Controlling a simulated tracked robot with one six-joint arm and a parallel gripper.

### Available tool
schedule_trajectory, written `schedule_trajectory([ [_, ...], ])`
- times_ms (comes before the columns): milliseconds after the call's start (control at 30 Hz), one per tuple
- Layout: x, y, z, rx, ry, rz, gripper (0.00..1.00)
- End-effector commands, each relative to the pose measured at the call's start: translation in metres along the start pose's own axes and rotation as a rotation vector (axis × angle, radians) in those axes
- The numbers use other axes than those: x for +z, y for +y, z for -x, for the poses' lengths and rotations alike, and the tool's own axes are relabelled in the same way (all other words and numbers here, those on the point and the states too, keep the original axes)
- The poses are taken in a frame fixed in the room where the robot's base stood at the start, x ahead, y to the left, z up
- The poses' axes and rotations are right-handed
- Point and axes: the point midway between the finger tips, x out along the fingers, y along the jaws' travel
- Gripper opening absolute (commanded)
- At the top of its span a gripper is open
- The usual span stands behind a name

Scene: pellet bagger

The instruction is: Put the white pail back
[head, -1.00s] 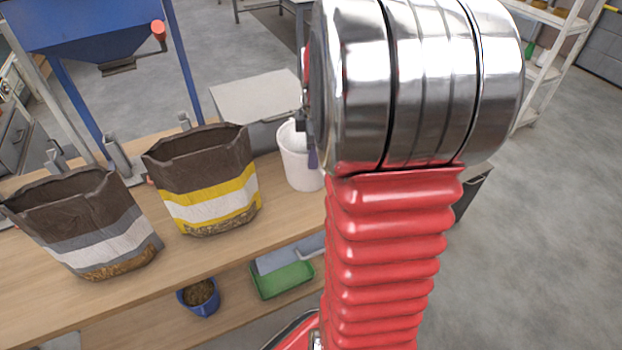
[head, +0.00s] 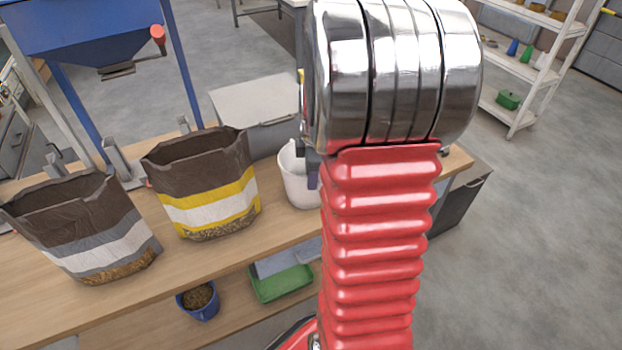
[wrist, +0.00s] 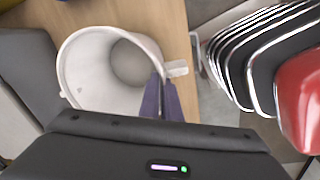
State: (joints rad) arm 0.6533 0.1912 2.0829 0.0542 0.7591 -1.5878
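The white pail (head: 298,188) is at the bench's right part in the head view, partly hidden behind my arm. In the wrist view the pail (wrist: 85,85) shows its open mouth, and it looks empty inside. My gripper's two purple fingers (wrist: 160,98) are close together with the pail's rim between them, at the right of its mouth. A small white tab sticks out from the rim beside the fingers. In the head view only a bit of my gripper (head: 312,174) shows at the pail's rim. I cannot tell whether the pail's base touches the bench.
Two open bags, one grey-striped (head: 85,235) and one yellow-striped (head: 205,190), stand left on the wooden bench (head: 180,268). A grey lidded box (head: 255,100) is behind the pail. A blue pot (head: 200,312) and green tray (head: 280,284) sit on the lower shelf.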

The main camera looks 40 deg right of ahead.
Motion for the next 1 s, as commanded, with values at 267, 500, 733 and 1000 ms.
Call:
schedule_trajectory([
  [267,0.000,0.000,-0.001,0.001,0.000,0.000,0.00],
  [500,0.000,0.000,-0.001,0.001,0.000,0.000,0.20],
  [733,0.000,0.000,-0.001,0.001,0.000,0.000,0.22],
  [1000,0.000,0.001,0.012,0.004,0.000,0.000,0.22],
])
